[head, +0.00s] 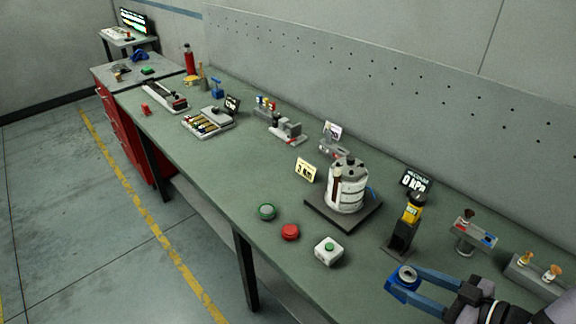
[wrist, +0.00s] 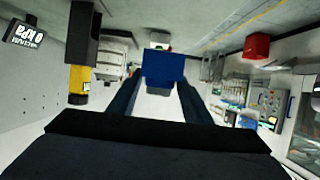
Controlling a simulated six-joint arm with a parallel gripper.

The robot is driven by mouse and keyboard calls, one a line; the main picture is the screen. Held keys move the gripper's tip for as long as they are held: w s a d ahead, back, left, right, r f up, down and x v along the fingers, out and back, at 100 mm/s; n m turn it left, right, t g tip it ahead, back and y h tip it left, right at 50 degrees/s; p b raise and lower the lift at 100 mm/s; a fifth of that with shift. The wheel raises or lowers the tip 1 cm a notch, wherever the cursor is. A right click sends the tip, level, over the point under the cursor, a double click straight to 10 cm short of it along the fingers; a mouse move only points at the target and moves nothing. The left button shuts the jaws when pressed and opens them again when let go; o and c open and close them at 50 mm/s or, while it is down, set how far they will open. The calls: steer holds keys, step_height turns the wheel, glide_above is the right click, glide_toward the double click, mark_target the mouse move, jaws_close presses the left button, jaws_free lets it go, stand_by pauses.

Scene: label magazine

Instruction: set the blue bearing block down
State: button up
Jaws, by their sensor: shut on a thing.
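The blue bearing block (head: 404,283) is in my gripper at the lower right of the head view, with a round grey metal ring on its top. My gripper (head: 418,283) is shut on it, one blue-grey finger on each side. In the wrist view the block (wrist: 163,68) shows as a plain blue face between the two dark fingers of the gripper (wrist: 158,85). The block appears held up, near the front edge of the green bench (head: 225,185); its exact height cannot be told.
A yellow and black press-like device (head: 407,225) stands behind the block. A canister (head: 347,187) stands on a dark plate. Bench left of the buttons is clear.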

steer(key=shift+s+a, duration=0.1)
steer(key=shift+s, duration=0.1)
steer(key=shift+f+p, duration=0.3)
steer(key=shift+f, duration=4.75)
steer(key=shift+f, duration=0.15)
steer(key=o, duration=1.4)
steer(key=shift+o, duration=0.2)
steer(key=shift+r, duration=0.2)
steer(key=shift+s+d, duration=0.15)
steer(key=shift+d, duration=0.15)
steer(key=shift+b+v, duration=0.6)
steer(key=shift+v, duration=1.05)
